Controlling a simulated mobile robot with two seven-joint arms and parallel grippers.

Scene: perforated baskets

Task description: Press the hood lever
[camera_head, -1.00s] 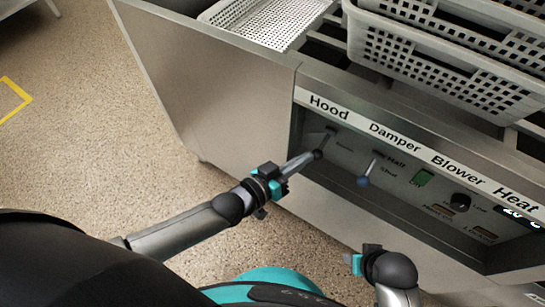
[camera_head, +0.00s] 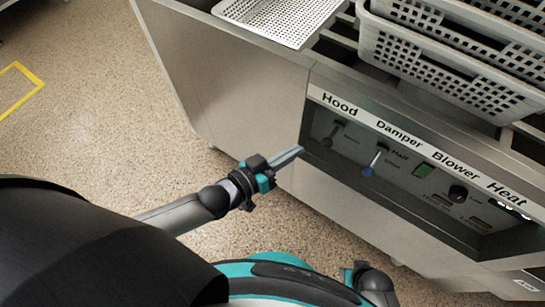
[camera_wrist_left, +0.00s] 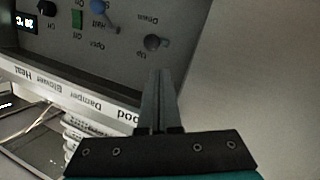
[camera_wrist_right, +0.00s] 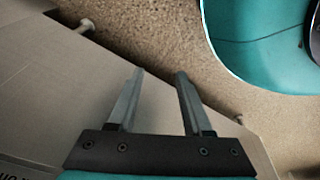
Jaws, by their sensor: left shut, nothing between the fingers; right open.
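The hood lever (camera_head: 331,136), a short dark handle with a rounded knob, sits under the "Hood" label on the recessed control panel. It also shows in the left wrist view (camera_wrist_left: 153,42), beyond the fingertips, with "Up" and "Down" marks beside it. Its exact position between the marks is hard to tell. My left gripper (camera_head: 299,151) is shut and empty, its tips pointing at the panel just left of and below the lever, apparently apart from it; its fingers fill the middle of the left wrist view (camera_wrist_left: 158,73). My right gripper (camera_wrist_right: 160,75) is open and empty, low by the cabinet.
Perforated baskets (camera_head: 440,70) and a white perforated tray (camera_head: 280,18) rest on top. The floor at left is clear.

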